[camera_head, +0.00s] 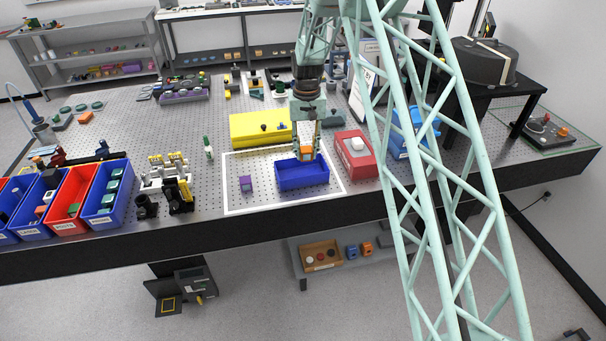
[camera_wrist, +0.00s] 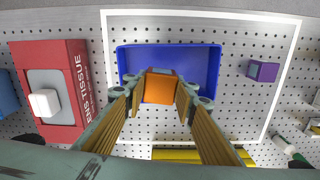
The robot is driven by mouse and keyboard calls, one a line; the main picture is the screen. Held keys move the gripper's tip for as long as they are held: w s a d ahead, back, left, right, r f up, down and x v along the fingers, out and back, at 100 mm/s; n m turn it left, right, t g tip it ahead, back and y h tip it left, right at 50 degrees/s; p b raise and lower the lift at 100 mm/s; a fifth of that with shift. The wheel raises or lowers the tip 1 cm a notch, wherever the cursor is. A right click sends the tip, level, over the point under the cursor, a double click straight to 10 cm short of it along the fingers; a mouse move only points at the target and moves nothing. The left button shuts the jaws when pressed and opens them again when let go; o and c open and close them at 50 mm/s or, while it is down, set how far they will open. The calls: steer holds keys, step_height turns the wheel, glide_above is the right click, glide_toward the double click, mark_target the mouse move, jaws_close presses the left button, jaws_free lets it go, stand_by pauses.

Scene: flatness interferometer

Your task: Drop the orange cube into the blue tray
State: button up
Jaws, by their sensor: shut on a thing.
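The orange cube (camera_wrist: 160,88) is held between the two fingers of my gripper (camera_wrist: 160,97), which is shut on it. In the head view the cube (camera_head: 307,153) shows low between the fingers of my gripper (camera_head: 306,150). The blue tray (camera_head: 303,177) lies on the table inside a white outlined square. The cube's height above the tray floor is hard to tell. The visible tray floor is empty.
A purple cube (camera_head: 246,184) sits left of the tray inside the white outline. A red tissue box (camera_head: 351,154) stands right of the tray, and a yellow box (camera_head: 260,127) lies behind it. Several blue and red bins (camera_head: 70,200) stand at the table's left front edge.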

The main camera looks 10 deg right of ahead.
steer(key=shift+f+b, duration=0.7)
steer(key=shift+f, duration=1.8)
steer(key=o, duration=1)
steer(key=shift+r, duration=0.1)
steer(key=shift+r, duration=5.85)
